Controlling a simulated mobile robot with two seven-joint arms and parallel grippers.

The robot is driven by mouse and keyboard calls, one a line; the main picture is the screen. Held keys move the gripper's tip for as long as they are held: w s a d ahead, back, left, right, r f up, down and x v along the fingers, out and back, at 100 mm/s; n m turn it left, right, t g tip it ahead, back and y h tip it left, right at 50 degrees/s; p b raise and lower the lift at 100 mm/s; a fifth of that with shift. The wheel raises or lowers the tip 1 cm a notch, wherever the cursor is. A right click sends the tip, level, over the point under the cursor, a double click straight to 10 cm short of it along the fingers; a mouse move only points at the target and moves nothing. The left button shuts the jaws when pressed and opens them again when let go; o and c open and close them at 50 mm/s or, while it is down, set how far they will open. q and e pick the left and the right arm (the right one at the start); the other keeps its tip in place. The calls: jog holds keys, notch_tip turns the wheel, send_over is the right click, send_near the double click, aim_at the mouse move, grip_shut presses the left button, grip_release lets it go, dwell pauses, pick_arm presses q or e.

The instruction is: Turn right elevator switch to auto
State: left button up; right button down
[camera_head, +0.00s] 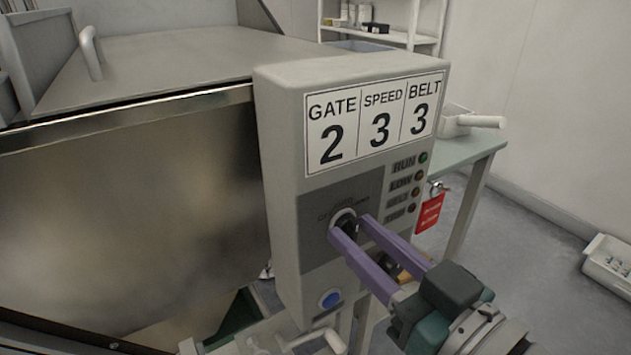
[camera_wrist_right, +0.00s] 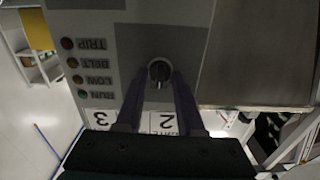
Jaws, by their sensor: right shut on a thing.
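The grey control box (camera_head: 285,190) stands in the middle of the head view, with a panel reading GATE 2, SPEED 3, BELT 3. The black rotary switch knob (camera_head: 347,224) is on its darker lower plate; the lettering around it is too small to read. My right gripper (camera_head: 351,228) reaches in from the lower right with its purple fingers on the knob's two sides. In the right wrist view, upside down, the knob (camera_wrist_right: 159,72) sits between the fingertips of the gripper (camera_wrist_right: 159,80), with a pale mark on its face. My left gripper is not in view.
A blue button (camera_head: 330,299) is below the switch. RUN, LOW and other lamps (camera_head: 418,182) line the right side; a key with a red tag (camera_head: 430,212) hangs beyond. A large metal hopper (camera_head: 130,190) fills the left. A scoop (camera_head: 470,122) lies on the table behind.

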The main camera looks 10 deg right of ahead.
dwell(0.6)
jog(key=c, duration=0.5)
grip_release()
jog(key=p+v, duration=0.1)
jog(key=v, duration=0.9)
jog(key=shift+p, duration=0.3)
jog(key=shift+r, duration=0.1)
